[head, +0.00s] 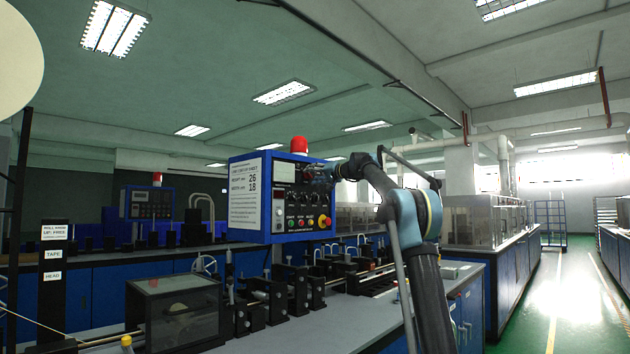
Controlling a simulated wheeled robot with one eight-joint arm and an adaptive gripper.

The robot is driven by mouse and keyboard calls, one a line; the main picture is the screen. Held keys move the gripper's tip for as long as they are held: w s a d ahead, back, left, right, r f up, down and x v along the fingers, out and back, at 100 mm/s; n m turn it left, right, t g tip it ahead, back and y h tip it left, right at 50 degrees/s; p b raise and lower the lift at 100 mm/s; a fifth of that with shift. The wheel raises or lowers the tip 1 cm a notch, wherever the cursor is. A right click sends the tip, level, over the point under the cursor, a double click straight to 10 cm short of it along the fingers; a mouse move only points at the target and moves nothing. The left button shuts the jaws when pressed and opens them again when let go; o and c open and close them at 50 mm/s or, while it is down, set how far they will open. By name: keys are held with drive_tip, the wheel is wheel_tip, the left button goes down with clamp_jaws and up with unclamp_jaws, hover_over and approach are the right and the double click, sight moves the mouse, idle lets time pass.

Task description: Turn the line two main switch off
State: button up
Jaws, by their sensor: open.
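A blue control box (290,237) with a black front panel stands above the bench, left of centre in the head view. My gripper (313,172) is at the upper right of this panel, with my arm reaching in from the right. The gripper is open, but its fingers are small and dark against the panel. A small reddish part shows by the fingertips; I cannot tell whether it is the main switch or which way it is turned. I cannot tell whether the gripper touches the panel. Below are a row of black knobs (302,197) and a red button (325,222).
A red beacon (299,145) tops the box, and a white label (244,194) covers its left part. Bench fixtures (290,290) and a dark clear-sided case (180,312) stand below. A second blue box (148,204) is further back left.

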drive_tip(key=shift+s+a, duration=0.25)
drive_tip(key=shift+s, duration=0.05)
drive_tip(key=shift+s+d+r, duration=0.1)
drive_tip(key=shift+s+d, duration=0.05)
drive_tip(key=shift+s, duration=0.15)
drive_tip(key=v, duration=1.1)
drive_tip(key=shift+w+d, duration=0.3)
drive_tip(key=shift+d, duration=0.15)
